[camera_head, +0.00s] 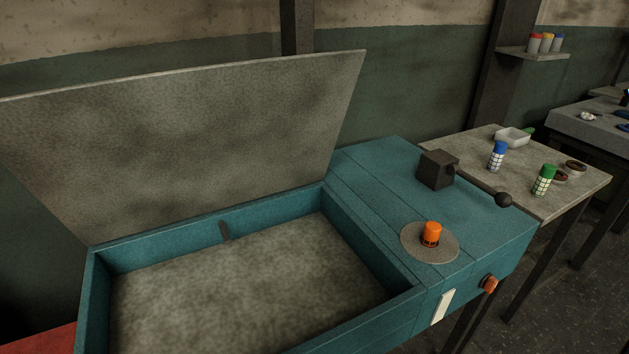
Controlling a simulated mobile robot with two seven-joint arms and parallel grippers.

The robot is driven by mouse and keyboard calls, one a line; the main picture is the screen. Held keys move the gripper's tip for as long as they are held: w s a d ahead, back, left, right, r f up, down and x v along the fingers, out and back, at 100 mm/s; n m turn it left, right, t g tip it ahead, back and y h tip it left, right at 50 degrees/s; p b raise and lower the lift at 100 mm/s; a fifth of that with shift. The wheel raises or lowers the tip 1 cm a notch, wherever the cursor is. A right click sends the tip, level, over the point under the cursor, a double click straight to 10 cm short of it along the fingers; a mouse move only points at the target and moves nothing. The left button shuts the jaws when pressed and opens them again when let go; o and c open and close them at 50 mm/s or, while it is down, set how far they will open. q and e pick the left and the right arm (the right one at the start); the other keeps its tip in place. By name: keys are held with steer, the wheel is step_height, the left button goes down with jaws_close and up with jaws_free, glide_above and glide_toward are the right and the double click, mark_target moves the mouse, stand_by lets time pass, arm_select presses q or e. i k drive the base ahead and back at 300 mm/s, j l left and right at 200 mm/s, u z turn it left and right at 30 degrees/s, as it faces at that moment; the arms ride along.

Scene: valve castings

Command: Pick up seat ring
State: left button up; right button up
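No seat ring can be made out for certain. Two small dark round pieces, a farther one (576,165) and a nearer one (561,176), lie on the grey side table (480,151) at the right. They look ring-like or like shallow tins, but are too small to tell. The nearer one is partly hidden by a green-capped bottle (543,181). An orange knob-like piece (431,233) stands upright on a round grey disc (410,241) on top of the teal machine. Neither of my grippers is in view.
The teal machine (375,170) has an open, mostly bare bin (240,290) under a raised grey lid (200,130). A dark block (437,170) and a ball-ended lever (503,200) stand on it.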

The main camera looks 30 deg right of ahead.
mark_target(574, 167)
steer(key=z, duration=2.4)
steer(key=i+l+u, duration=0.1)
steer(key=i+l, duration=0.3)
steer(key=i, duration=0.15)
steer(key=i+l+u, duration=0.15)
steer(key=i+l, duration=0.3)
steer(key=i, duration=0.1)
